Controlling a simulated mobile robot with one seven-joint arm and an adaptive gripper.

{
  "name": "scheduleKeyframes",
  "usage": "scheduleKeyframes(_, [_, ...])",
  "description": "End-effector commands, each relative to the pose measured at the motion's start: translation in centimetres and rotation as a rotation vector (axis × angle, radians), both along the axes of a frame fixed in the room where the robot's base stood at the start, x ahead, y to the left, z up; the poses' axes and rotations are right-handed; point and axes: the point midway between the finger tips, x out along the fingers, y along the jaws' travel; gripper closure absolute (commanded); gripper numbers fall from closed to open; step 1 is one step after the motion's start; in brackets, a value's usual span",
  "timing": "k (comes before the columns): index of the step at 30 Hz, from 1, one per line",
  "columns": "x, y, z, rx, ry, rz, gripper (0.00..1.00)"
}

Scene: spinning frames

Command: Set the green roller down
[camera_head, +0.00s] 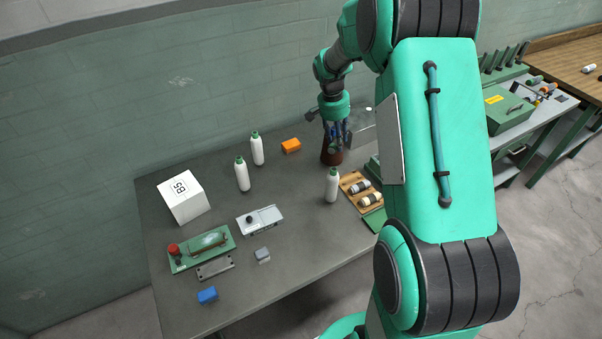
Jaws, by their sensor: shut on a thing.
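My gripper (338,136) points down near the back right of the grey table (300,245), just above and beside a dark red-brown cylindrical container (330,157). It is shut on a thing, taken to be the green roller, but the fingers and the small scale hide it. I cannot tell whether it touches the container or table. A wooden tray (349,180) just in front holds a dark roller (360,187) and a cream roller (370,199).
White bottles with green caps (257,150) stand mid-table, one (332,186) close to the tray. An orange block (291,145) lies left of my gripper. A white box (183,199) and green fixture (203,247) stand left. My arm hides the table's right side.

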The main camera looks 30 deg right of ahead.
Motion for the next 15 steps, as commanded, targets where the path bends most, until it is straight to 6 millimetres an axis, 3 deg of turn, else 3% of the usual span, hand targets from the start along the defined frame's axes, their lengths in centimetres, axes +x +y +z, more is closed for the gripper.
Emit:
scheduleKeyframes(9, [5.1, 5.6, -0.1, -0.033, 0.016, 0.517, 1.00])
scheduleKeyframes(15, [7.3, 8.4, -0.1, -0.057, 0.030, 0.767, 1.00])
